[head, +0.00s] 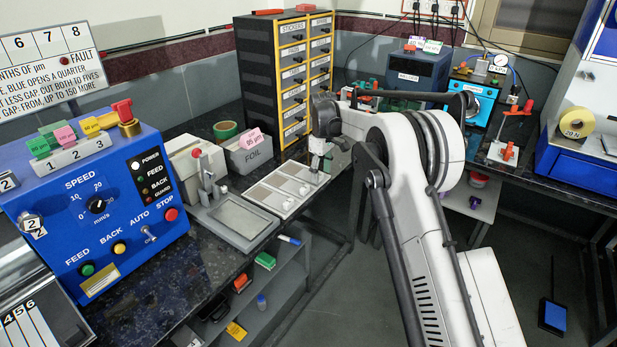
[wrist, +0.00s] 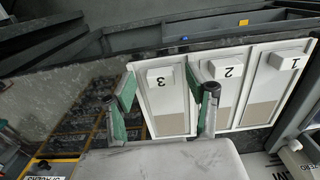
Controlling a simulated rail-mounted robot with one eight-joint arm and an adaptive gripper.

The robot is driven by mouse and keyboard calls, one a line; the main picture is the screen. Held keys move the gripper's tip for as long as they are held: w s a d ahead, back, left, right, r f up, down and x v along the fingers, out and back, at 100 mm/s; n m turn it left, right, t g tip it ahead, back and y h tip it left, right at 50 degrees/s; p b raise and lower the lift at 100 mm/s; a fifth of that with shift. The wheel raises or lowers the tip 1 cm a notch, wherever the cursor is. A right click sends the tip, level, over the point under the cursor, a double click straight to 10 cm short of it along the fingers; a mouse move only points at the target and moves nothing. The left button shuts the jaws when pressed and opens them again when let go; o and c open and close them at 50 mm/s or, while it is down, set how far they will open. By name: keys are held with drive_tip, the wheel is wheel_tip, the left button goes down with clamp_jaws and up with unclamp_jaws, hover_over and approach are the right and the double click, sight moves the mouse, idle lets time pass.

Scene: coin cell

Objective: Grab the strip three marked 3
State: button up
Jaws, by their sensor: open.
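A white tray (head: 283,207) lies on the dark bench in the head view, with three compartments side by side. In the wrist view its compartments carry white blocks marked 3, 2 and 1 from left to right. Strip three (wrist: 168,124) shows a beige part below the block marked 3 (wrist: 165,76). My gripper (wrist: 160,84) is open and empty, its green-padded fingers either side of the strip three compartment in the picture. I cannot tell its height above it. In the head view my gripper (head: 316,170) is over the tray's far right end.
A grey shallow tray (head: 240,219) lies left of the white tray. A grey bin marked FOIL (head: 249,157) and a dark drawer cabinet (head: 262,75) with yellow-framed drawers stand behind. The bench's front edge runs close by the white tray.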

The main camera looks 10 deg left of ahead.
drive_tip(key=shift+f, duration=0.65)
drive_tip(key=shift+c, duration=0.2)
drive_tip(key=c, duration=0.9)
drive_tip(key=shift+r, duration=0.1)
drive_tip(key=shift+c, duration=0.3)
